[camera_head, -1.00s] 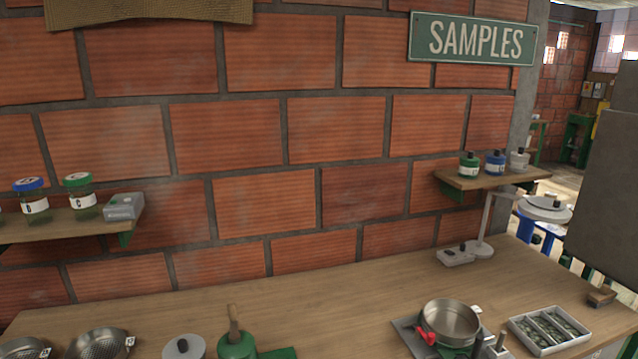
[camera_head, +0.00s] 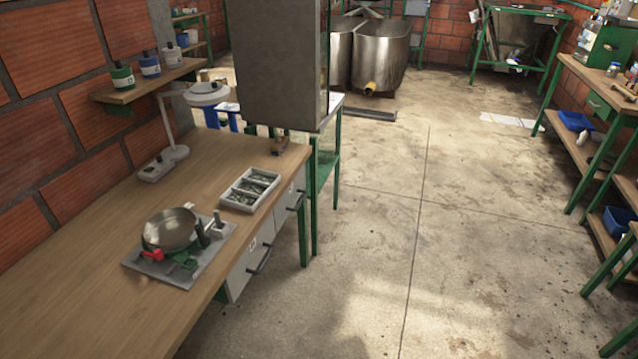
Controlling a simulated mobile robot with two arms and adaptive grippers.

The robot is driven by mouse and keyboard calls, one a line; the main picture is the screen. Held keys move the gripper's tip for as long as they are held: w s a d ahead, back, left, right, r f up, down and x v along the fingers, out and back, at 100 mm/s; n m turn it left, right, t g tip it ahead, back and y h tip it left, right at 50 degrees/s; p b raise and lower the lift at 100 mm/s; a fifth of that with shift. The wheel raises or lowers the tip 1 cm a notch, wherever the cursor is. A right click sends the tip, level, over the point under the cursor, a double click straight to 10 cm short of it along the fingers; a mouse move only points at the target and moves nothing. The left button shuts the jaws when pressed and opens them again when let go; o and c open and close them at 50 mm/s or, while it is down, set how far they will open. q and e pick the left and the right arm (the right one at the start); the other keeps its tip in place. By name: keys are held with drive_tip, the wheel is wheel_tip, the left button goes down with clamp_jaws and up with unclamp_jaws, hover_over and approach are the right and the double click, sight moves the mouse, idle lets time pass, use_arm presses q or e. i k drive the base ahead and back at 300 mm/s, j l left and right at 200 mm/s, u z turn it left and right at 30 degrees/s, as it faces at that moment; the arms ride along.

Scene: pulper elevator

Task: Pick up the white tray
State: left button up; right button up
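A white tray (camera_head: 264,203) with compartments lies on the wooden workbench (camera_head: 95,285), near its right edge. Dark greenish contents fill its compartments. Neither of my grippers shows in the head view.
Left of the tray, a metal pan (camera_head: 170,229) sits on a grey plate (camera_head: 160,273). A grey cabinet (camera_head: 277,65) rises beyond the bench. The concrete floor (camera_head: 400,250) to the right is open.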

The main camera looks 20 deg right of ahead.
sight(246, 194)
drive_tip(key=z, duration=0.25)
drive_tip(key=i+u, duration=0.1)
drive_tip(key=u, duration=0.3)
drive_tip(key=i+l+u, duration=0.1)
drive_tip(key=u, duration=0.3)
drive_tip(key=l+u, duration=0.2)
drive_tip(key=u, duration=0.15)
drive_tip(key=i+l+u, duration=0.1)
drive_tip(key=u, duration=0.3)
drive_tip(key=i+l+u, duration=0.15)
drive_tip(key=l+u, duration=0.2)
drive_tip(key=l, duration=0.7)
drive_tip(key=l+u, duration=0.35)
drive_tip(key=l, duration=0.7)
drive_tip(key=k+l+u, duration=0.15)
drive_tip(key=l+u, duration=0.15)
drive_tip(key=l, duration=0.75)
